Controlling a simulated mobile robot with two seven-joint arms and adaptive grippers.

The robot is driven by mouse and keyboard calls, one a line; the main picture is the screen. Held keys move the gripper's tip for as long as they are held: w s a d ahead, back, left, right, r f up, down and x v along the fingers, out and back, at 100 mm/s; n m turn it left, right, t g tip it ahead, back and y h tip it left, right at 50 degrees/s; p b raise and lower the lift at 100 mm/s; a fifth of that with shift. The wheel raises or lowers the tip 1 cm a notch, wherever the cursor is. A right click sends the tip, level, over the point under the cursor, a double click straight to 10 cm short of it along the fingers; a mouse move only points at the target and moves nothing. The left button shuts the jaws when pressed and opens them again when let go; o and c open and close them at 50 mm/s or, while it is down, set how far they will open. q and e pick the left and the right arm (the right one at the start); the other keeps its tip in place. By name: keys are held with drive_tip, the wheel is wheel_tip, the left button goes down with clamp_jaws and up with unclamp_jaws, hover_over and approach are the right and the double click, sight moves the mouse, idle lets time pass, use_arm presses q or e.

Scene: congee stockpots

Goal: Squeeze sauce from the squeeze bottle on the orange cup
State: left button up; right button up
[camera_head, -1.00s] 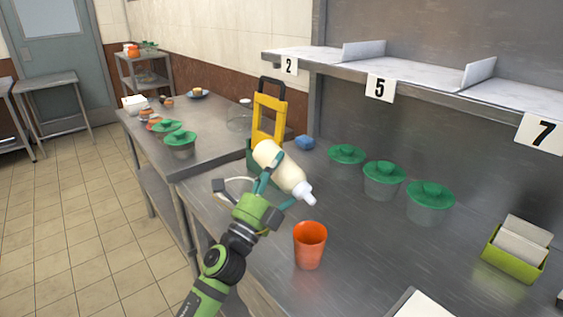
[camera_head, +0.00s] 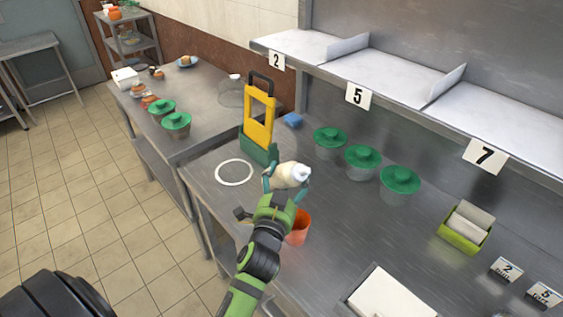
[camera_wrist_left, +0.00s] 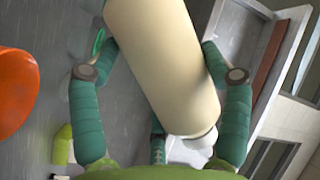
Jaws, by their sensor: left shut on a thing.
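The cream squeeze bottle (camera_head: 287,175) with a white nozzle is in my left gripper (camera_head: 285,184), above the counter. It lies tilted over, its nozzle end toward the right in the head view. In the left wrist view the bottle (camera_wrist_left: 165,65) fills the middle between the teal fingers, which are shut on it. The orange cup (camera_head: 300,229) stands upright on the counter, just below and right of the gripper and partly hidden by it. The orange cup (camera_wrist_left: 14,92) also shows at the left edge of the wrist view, apart from the bottle. My right gripper is not in view.
Several green-lidded pots, including one (camera_head: 363,158), stand behind on the right. A yellow and green stand (camera_head: 259,125) is behind the gripper. A white ring (camera_head: 234,172) lies left. A lime card holder (camera_head: 466,229) and white tray (camera_head: 390,297) are right. Counter between is clear.

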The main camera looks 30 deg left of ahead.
sight(300, 165)
use_arm(q)
drive_tip(key=d+r+n+g+p, duration=0.1)
drive_tip(key=r+p, duration=0.1)
drive_tip(key=p, duration=0.2)
drive_tip(key=d+r+n+h+p, duration=0.1)
drive_tip(key=r+p, duration=0.2)
drive_tip(key=p, duration=0.2)
drive_tip(key=s+d+r+n+g+p, duration=0.1)
drive_tip(key=r+n+p, duration=0.1)
drive_tip(key=r+p, duration=0.1)
drive_tip(key=shift+g+p, duration=0.3)
drive_tip(key=shift+p, duration=0.45)
drive_tip(key=shift+d+r+n+h+b, duration=0.2)
drive_tip(key=shift+r+n+h+b, duration=0.2)
drive_tip(key=shift+s+d+r+n+g+h, duration=0.1)
drive_tip(key=shift+d+r+n+g+h, duration=0.15)
drive_tip(key=shift+r, duration=0.3)
drive_tip(key=shift+s+d+r+n+g+h, duration=0.2)
drive_tip(key=shift+d+r+n, duration=0.1)
drive_tip(key=shift+r, duration=0.2)
drive_tip(key=shift+s+d+r+n+g+h, duration=0.15)
drive_tip(key=shift+d+r+n+g, duration=0.1)
drive_tip(key=shift+r, duration=0.3)
drive_tip(key=shift+w+f, duration=0.1)
drive_tip(key=shift+f, duration=0.05)
